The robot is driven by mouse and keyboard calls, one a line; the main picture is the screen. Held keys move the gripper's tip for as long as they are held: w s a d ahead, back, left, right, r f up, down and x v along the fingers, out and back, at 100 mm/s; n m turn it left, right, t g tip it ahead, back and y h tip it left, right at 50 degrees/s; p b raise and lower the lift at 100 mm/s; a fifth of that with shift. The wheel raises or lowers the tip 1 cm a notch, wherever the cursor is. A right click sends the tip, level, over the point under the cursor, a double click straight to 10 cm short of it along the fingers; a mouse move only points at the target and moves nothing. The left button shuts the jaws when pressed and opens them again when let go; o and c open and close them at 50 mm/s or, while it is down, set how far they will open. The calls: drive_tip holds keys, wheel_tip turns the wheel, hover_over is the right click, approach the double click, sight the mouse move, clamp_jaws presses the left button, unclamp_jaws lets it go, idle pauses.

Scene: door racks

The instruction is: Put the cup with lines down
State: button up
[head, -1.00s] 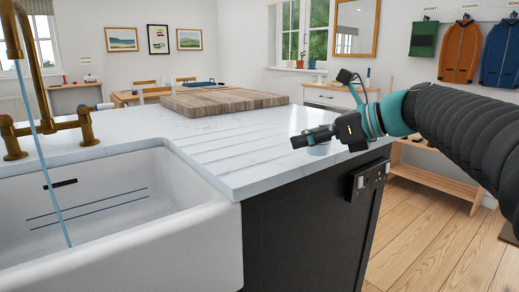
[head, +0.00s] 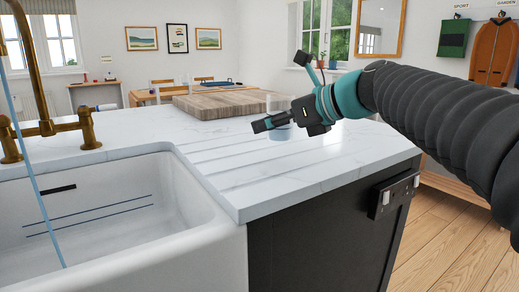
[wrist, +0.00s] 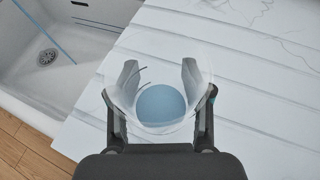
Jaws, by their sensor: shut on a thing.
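A clear cup (wrist: 161,106) with a blue base shows in the wrist view between the two fingers of my gripper (wrist: 159,72). A few short dark lines show near its left side. In the head view the cup (head: 279,133) shows partly behind my gripper (head: 264,123), over the grooved part of the white worktop (head: 240,190). My gripper is shut on the cup. I cannot tell whether the cup's base touches the worktop.
A white sink (head: 120,215) with a brass tap (head: 45,125) and a stream of water lies to the left. A wooden board (head: 215,102) lies farther back on the worktop. The grooved area around the cup is clear. A socket panel (head: 394,194) is on the dark cabinet side.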

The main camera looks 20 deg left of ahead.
sight(288, 140)
drive_tip(key=shift+a+f, duration=0.4)
drive_tip(key=shift+a, duration=0.25)
drive_tip(key=shift+a+f, duration=0.35)
drive_tip(key=shift+a, duration=0.25)
drive_tip(key=shift+f+b, duration=0.5)
drive_tip(key=shift+f, duration=1.5)
drive_tip(key=shift+f, duration=0.1)
drive_tip(key=o, duration=1.2)
drive_tip(key=shift+o, duration=0.2)
drive_tip(key=shift+d+r, duration=0.15)
drive_tip(key=shift+r, duration=0.05)
drive_tip(key=v, duration=1.1)
drive_tip(key=shift+s+d+r, duration=0.15)
drive_tip(key=shift+d, duration=0.2)
